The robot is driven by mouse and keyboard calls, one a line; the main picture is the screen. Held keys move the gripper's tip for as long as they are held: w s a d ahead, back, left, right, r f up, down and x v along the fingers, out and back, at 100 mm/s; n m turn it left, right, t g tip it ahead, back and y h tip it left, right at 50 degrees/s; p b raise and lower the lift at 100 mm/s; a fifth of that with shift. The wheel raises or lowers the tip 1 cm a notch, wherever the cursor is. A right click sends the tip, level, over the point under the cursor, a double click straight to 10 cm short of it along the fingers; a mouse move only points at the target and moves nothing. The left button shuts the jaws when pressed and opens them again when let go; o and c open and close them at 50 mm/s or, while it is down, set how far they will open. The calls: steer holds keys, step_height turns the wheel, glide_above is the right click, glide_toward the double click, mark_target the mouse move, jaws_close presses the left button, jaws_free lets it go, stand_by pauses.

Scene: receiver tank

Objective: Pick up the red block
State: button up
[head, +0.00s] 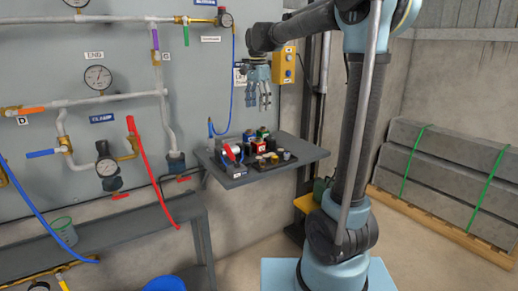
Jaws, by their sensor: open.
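A small red block (261,147) sits on the grey shelf (310,155) among several small parts. Its lower part is partly hidden by the things in front of it. My gripper (260,106) hangs above the shelf with its fingers pointing down. It is open and empty, with a clear gap between its fingertips and the red block below.
A white and red part (231,153) stands left of the block, and dark fittings crowd around it. A blue hose (231,90) hangs left of my gripper. A yellow box (284,65) is on the wall behind. The shelf's right end is clear.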

mark_target(258, 142)
step_height(258, 142, down, 17)
steer(key=shift+d+f, duration=0.1)
steer(key=c, duration=1.3)
